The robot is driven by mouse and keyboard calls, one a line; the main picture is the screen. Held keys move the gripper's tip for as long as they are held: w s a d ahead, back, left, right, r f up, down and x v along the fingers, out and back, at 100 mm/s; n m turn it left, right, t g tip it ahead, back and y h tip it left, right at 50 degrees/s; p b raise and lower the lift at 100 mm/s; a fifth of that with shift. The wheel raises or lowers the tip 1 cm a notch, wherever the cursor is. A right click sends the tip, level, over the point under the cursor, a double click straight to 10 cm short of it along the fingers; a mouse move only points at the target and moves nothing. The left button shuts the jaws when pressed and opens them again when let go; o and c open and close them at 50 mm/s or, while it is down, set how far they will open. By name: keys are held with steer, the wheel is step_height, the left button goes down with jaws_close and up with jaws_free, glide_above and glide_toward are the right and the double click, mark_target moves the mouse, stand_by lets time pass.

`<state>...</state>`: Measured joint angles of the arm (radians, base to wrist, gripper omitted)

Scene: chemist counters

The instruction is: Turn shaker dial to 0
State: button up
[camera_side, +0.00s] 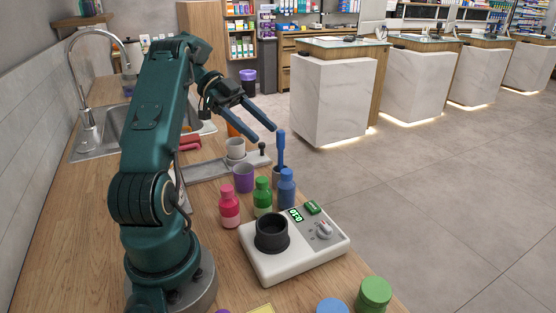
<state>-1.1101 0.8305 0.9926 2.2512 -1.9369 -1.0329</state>
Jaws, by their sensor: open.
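The shaker (295,265) is a white box on the wooden counter, right of my arm's base. It has a black round holder (271,233) on top, a small lit green display (296,215) and a green button (313,208). Its dial (323,230) is a light grey knob near the right side; the setting it points to is too small to read. My gripper (272,136) is open and empty, high above the counter behind the shaker and well away from the dial. Its two long blue fingers point down to the right.
Red (229,206), green (262,196) and blue (286,188) bottles stand close behind the shaker. A purple cup (243,178) and a grey tray (208,168) lie farther back. Green (374,294) and blue (332,306) caps show in front. A sink (115,133) is at the left.

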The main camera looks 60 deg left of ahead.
steer(key=w+r+m+t+y, duration=0.1)
steer(key=w+r+t+y, duration=0.2)
steer(key=w, duration=0.6)
steer(key=w+d+r+m+t+y, duration=0.1)
steer(key=w+r+t+y, duration=0.2)
steer(key=w, duration=0.5)
steer(key=w+r+m+t+y, duration=0.15)
steer(key=w+r+t, duration=0.25)
steer(key=w, duration=0.5)
steer(key=m+g+y, duration=0.3)
steer(key=g+y, duration=0.5)
steer(key=g, duration=0.8)
glide_toward(326, 225)
steer(key=f, duration=0.1)
steer(key=a+f, duration=0.1)
steer(key=f, duration=0.1)
steer(key=shift+a+n, duration=0.3)
steer(key=shift+n, duration=0.05)
steer(key=shift+h, duration=0.25)
steer(key=shift+x, duration=2.6)
